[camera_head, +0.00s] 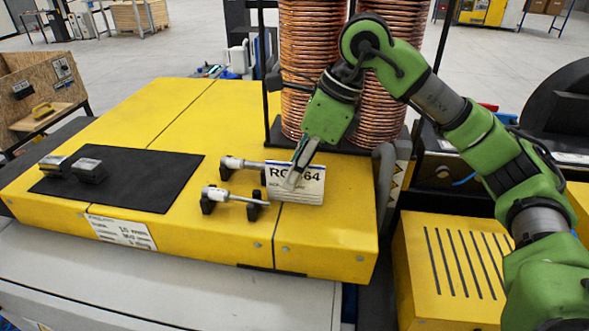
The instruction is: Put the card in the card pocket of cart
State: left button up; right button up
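The card (311,187) is white with a dark blue top edge and large black print, partly covered. It is over the right part of the yellow work surface, facing the camera. My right gripper (297,176) reaches down to it, with one finger across the front of its middle. The other finger is not visible and seems to be behind the card. The cart (277,139) is a black frame holding tall copper tube coils (305,60) behind the yellow surface. I cannot make out its card pocket. My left gripper is not in view.
Two micrometer-like gauges on black stands (208,200) are just left of the card. A black mat (130,190) with two dark metal blocks (90,170) lies further left on the yellow table (180,107). A wooden bin (20,75) is at far left.

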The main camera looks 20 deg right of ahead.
jog(key=shift+r, duration=0.2)
jog(key=shift+d+r, duration=0.1)
jog(key=shift+r, duration=0.2)
jog(key=shift+o, duration=0.5)
jog(key=b+v, duration=0.1)
jog(key=v, duration=1)
jog(key=shift+s+b, duration=0.1)
jog(key=shift+b, duration=0.2)
jog(key=b+x, duration=0.6)
jog(key=x, duration=0.5)
jog(key=shift+f, duration=0.3)
